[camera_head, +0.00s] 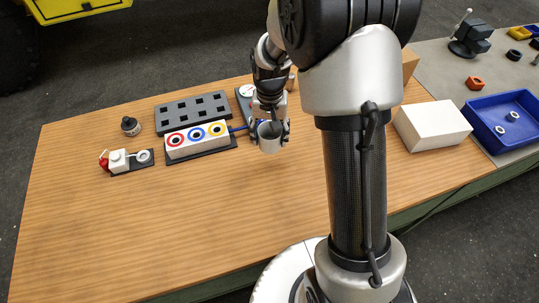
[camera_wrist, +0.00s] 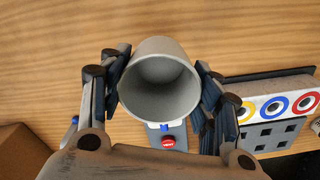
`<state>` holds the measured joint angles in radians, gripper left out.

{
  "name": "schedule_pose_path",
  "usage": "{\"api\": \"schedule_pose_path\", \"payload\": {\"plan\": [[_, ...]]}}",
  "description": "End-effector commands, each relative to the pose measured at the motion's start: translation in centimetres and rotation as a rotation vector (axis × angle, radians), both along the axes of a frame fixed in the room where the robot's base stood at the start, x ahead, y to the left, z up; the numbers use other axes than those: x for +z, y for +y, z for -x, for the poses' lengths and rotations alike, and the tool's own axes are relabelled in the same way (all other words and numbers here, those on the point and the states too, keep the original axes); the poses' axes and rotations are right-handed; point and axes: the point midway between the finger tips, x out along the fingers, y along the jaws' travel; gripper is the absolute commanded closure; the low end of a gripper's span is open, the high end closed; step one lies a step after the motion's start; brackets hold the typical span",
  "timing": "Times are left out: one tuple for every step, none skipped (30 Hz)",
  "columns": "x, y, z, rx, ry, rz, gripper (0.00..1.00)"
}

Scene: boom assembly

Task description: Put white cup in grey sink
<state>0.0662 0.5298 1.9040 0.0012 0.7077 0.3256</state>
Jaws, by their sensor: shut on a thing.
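The white cup (camera_head: 270,143) is held by my gripper (camera_head: 269,128) above the wooden table, right of the block with coloured rings. In the wrist view the cup (camera_wrist: 158,52) shows its open mouth to the camera and looks empty. The fingers of my gripper (camera_wrist: 160,85) are shut on opposite sides of the cup's wall. I cannot make out a grey sink in either view.
The wooden table (camera_head: 190,220) is clear at the front left. A white box (camera_head: 432,125) and blue bin (camera_head: 505,140) are right.

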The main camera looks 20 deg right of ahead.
Motion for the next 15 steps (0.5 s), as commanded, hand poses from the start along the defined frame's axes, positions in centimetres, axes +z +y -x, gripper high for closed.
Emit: {"api": "schedule_pose_path", "payload": {"plan": [[-1.8, 0.0, 0.1, 0.0, 0.004, 0.0, 0.66], [-2.4, 0.0, 0.1, 0.0, 0.003, 0.0, 0.66], [-3.2, 0.0, 0.1, 0.001, 0.004, -0.001, 0.66], [-3.7, 0.0, 0.1, 0.001, 0.002, 0.0, 0.66], [-4.2, 0.0, 0.0, 0.001, 0.001, 0.0, 0.66], [-4.6, 0.0, 0.0, 0.001, 0.001, 0.0, 0.66], [-4.9, 0.0, 0.0, 0.001, 0.001, 0.0, 0.66], [-5.1, 0.0, 0.0, 0.001, 0.0, 0.0, 0.66], [-5.3, 0.0, 0.0, 0.001, 0.0, 0.0, 0.66], [-5.4, 0.0, 0.0, 0.001, -0.001, 0.0, 0.66], [-5.5, 0.0, 0.0, 0.001, -0.001, 0.0, 0.66], [-5.8, 0.0, 0.0, 0.001, 0.0, 0.0, 0.66], [-6.1, 0.0, 0.0, 0.001, 0.0, 0.0, 0.66], [-6.5, 0.0, 0.0, 0.001, 0.001, 0.0, 0.66], [-7.1, 0.0, 0.1, 0.001, 0.002, 0.0, 0.66]]}}
